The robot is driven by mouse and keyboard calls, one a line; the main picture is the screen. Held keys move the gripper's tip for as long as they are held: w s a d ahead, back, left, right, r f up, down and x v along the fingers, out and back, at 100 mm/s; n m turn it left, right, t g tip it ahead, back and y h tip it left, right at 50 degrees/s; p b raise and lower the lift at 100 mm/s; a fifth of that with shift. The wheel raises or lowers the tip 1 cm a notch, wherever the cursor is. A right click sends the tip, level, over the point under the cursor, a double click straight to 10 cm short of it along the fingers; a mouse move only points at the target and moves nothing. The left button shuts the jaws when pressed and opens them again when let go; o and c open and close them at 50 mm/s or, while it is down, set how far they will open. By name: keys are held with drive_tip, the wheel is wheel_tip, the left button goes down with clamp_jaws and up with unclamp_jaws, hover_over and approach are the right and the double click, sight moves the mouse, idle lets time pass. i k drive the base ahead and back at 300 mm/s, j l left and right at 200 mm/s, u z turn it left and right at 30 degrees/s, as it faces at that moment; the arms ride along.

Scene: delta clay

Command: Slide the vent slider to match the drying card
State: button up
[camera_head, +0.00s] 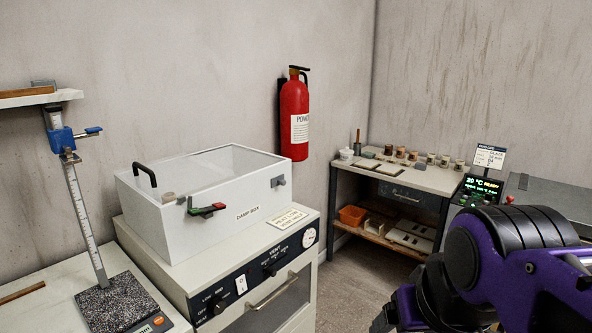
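The vent slider (270,272) is a small dark knob on the black front panel of the white drying cabinet, under the word VENT. Its exact position against the small marks is too small to tell. A cream card (287,219) with two lines of print lies on the cabinet's top near the front edge and looks like the drying card; its words seem to name heat and vent but are hard to read. My purple and black arm fills the lower right, apart from the cabinet. My gripper's fingers do not show.
A white damp box (205,232) with a black handle and a red-green latch stands on the cabinet (170,277). Other panel knobs, a gauge (309,237) and an oven handle (280,290) are close to the slider. Floor (352,285) is clear right of the cabinet.

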sight(273, 273)
drive_tip(key=i+l+u, duration=0.2)
drive_tip(key=i+u, duration=0.15)
drive_tip(key=i+l+u, duration=0.4)
drive_tip(key=u, duration=0.4)
